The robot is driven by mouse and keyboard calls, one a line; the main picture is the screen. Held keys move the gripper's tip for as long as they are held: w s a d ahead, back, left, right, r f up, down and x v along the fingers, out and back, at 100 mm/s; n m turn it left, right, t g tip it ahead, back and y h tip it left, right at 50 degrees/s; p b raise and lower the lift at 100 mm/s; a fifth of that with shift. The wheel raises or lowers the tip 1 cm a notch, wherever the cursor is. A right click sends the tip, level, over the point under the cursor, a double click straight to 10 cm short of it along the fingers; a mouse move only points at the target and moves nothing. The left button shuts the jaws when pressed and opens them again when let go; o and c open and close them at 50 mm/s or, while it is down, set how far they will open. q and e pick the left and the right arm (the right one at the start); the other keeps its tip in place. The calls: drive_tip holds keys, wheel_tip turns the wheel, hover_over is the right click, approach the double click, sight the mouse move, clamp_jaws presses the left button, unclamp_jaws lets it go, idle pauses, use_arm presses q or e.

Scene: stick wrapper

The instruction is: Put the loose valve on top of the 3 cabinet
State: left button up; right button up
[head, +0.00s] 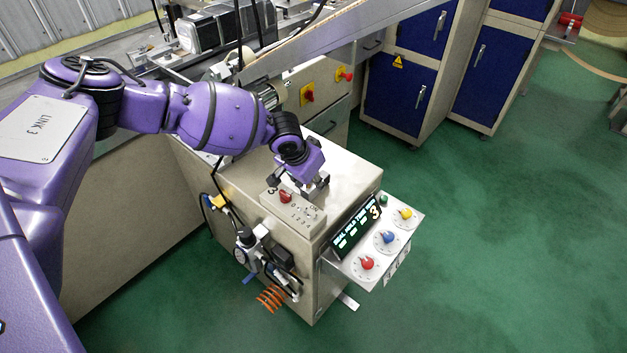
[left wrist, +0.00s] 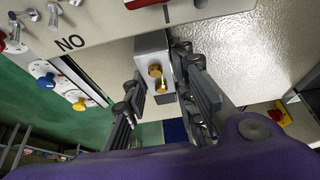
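In the left wrist view a grey block with brass fittings, which looks like the valve (left wrist: 152,56), sits between the fingers of my left gripper (left wrist: 160,85). Both fingers lie against its sides. Whether its base touches the cabinet top (left wrist: 225,50) is hard to tell. In the head view the gripper mostly hides the block. My right gripper is not in view.
A switch box (head: 293,211) with a red knob stands at the front of the top. The control panel (head: 385,240) with red, blue and yellow knobs juts out at right. A pneumatic unit with an orange coil (head: 270,298) hangs on the left side. Green floor is clear at right.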

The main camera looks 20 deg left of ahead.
use_arm(q)
drive_tip(key=o, duration=0.4)
drive_tip(key=shift+r, duration=0.2)
drive_tip(key=p+v, duration=0.1)
drive_tip(key=v, duration=1.1)
drive_tip(key=shift+p, duration=0.35)
drive_tip(key=shift+w, duration=0.1)
